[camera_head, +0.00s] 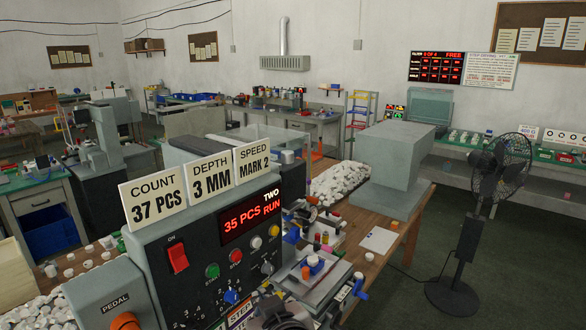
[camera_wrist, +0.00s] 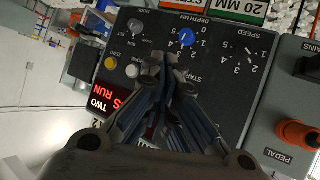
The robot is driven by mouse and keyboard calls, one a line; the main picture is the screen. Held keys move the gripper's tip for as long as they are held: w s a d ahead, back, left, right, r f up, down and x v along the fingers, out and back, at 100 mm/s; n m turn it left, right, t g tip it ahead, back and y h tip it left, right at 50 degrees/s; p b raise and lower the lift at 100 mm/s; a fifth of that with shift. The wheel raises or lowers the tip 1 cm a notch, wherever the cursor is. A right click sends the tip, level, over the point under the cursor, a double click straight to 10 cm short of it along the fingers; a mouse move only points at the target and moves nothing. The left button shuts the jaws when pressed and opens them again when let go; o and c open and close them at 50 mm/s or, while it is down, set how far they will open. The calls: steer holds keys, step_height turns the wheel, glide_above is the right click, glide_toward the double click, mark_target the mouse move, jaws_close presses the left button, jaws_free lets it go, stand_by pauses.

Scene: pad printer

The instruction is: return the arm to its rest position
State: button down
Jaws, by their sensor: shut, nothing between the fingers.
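My gripper (camera_wrist: 166,62) shows in the wrist view with its dark fingers together and nothing held between them. It is in front of the pad printer's control panel (camera_wrist: 222,82), which appears upside down there. The fingertips are below the blue depth knob (camera_wrist: 186,37) in the picture, and I cannot tell whether they touch the panel. The fingers hide part of the panel and its red display (camera_wrist: 108,97). In the head view the panel (camera_head: 190,262) has a red ON switch (camera_head: 178,258), and the display (camera_head: 251,219) reads 35 PCS, TWO, RUN. The gripper's fingertips cannot be made out there.
A pedal box (camera_head: 102,296) with an orange knob (camera_head: 126,321) adjoins the panel's left. Signs (camera_head: 194,180) for count, depth and speed stand on top. White parts (camera_head: 340,178) are heaped behind. A black fan (camera_head: 478,215) stands right, with open floor around it.

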steer(key=s+d+f+m+g+h, duration=0.1)
steer(key=s+d+m+g+h, duration=0.3)
steer(key=s+d, duration=1.5)
steer(key=m+g, duration=0.1)
steer(key=g, duration=0.1)
steer(key=shift+s+d+m+g, duration=0.25)
steer(key=shift+d+m+g, duration=0.1)
steer(key=shift+m+g, duration=0.05)
steer(key=shift+f, duration=0.1)
stand_by(3.1)
